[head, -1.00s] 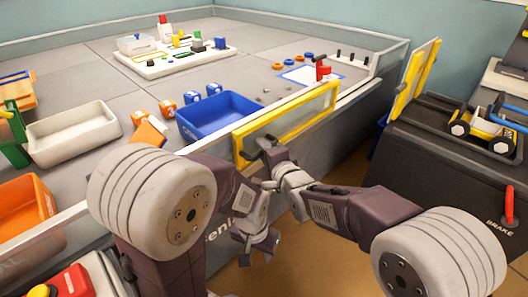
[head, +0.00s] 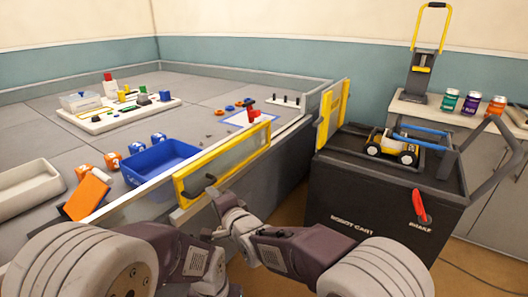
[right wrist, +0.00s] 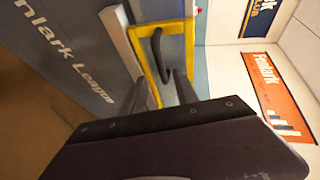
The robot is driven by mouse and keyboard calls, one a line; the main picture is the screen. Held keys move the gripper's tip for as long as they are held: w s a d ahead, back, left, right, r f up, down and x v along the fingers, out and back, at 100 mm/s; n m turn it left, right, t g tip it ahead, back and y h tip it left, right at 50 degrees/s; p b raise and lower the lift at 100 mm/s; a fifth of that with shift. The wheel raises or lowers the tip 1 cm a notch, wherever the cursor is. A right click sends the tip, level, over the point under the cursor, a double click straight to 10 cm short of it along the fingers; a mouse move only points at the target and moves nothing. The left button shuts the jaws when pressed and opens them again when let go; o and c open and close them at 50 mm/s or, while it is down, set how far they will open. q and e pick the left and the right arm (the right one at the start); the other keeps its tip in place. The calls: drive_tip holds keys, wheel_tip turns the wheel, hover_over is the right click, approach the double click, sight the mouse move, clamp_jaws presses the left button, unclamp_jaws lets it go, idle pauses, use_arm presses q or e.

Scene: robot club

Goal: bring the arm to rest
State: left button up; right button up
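My right arm (head: 300,250) reaches in from the lower right. Its gripper (head: 218,190) is beside the dark handle of the yellow-framed clear panel (head: 190,187) at the pen's near edge. In the right wrist view the two dark fingers of the right gripper (right wrist: 166,90) stand apart, with the curved handle (right wrist: 157,50) just beyond and near their tips. I cannot tell whether they touch it. My left arm (head: 165,250) comes in from the lower left, folded low in front of the pen; its gripper fingers are out of view below.
A blue bin (head: 160,172), an orange block (head: 86,197) and a white tray (head: 25,190) are inside the low-walled pen. A dark robot cart (head: 365,205) with a toy vehicle (head: 392,147) and red brake lever (head: 420,205) stands right. Floor shows between pen and cart.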

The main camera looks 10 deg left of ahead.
drive_tip(key=w+d+r+m+t+h+p, duration=0.1)
drive_tip(key=w+d+r+m+h, duration=0.2)
drive_tip(key=d, duration=0.4)
drive_tip(key=w+d+r+t+p, duration=0.1)
drive_tip(key=w+d+r+t, duration=0.15)
drive_tip(key=w+d, duration=0.4)
drive_tip(key=s+d+f+g+h+p, duration=0.1)
drive_tip(key=s+d+f+g+h, duration=0.15)
drive_tip(key=d, duration=0.85)
drive_tip(key=s+d+f+g+h+p, duration=0.1)
drive_tip(key=s+d+f+h, duration=0.2)
drive_tip(key=d, duration=0.9)
drive_tip(key=s+d+f+n+g+h, duration=0.1)
drive_tip(key=s+d+f+n+g, duration=0.15)
drive_tip(key=s+f, duration=0.4)
drive_tip(key=s+d+f+n+g, duration=0.2)
drive_tip(key=s+f+n+g, duration=0.15)
drive_tip(key=s, duration=0.65)
drive_tip(key=s+d+f+n+g+h, duration=0.1)
drive_tip(key=s+d+f+n+g, duration=0.3)
drive_tip(key=s, duration=0.4)
wheel_tip(320, 180, up, 37)
drive_tip(key=a+p, duration=0.1)
drive_tip(key=p, duration=3.7)
drive_tip(key=shift+w+a+r, duration=0.2)
drive_tip(key=shift+w, duration=0.1)
